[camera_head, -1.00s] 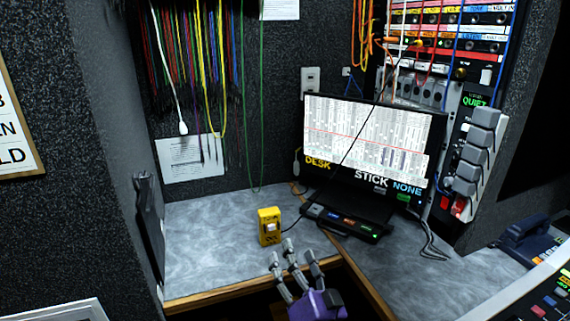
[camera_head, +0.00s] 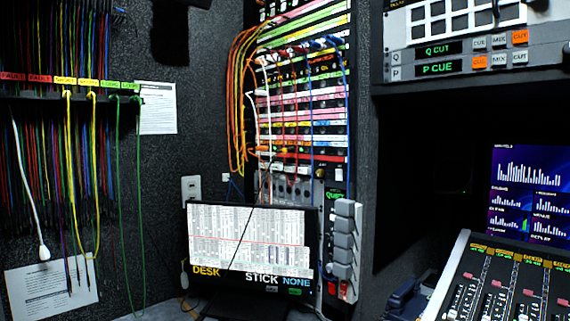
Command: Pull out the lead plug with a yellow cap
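A patch bay (camera_head: 300,110) with rows of pink, green, yellow and blue label strips stands in the middle of the head view. Several leads are plugged into it: orange and yellow leads (camera_head: 238,110) loop down its left side, and white, red and blue leads (camera_head: 341,70) hang across its front. Small orange and yellowish plug ends show near its lower rows, but they are too small for me to tell which has a yellow cap. Neither of my grippers is in view.
A monitor (camera_head: 248,238) stands below the patch bay, with a column of grey blocks (camera_head: 345,240) at its right. Coloured leads hang from a rack (camera_head: 60,88) at left. A mixing console (camera_head: 500,285) is at lower right.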

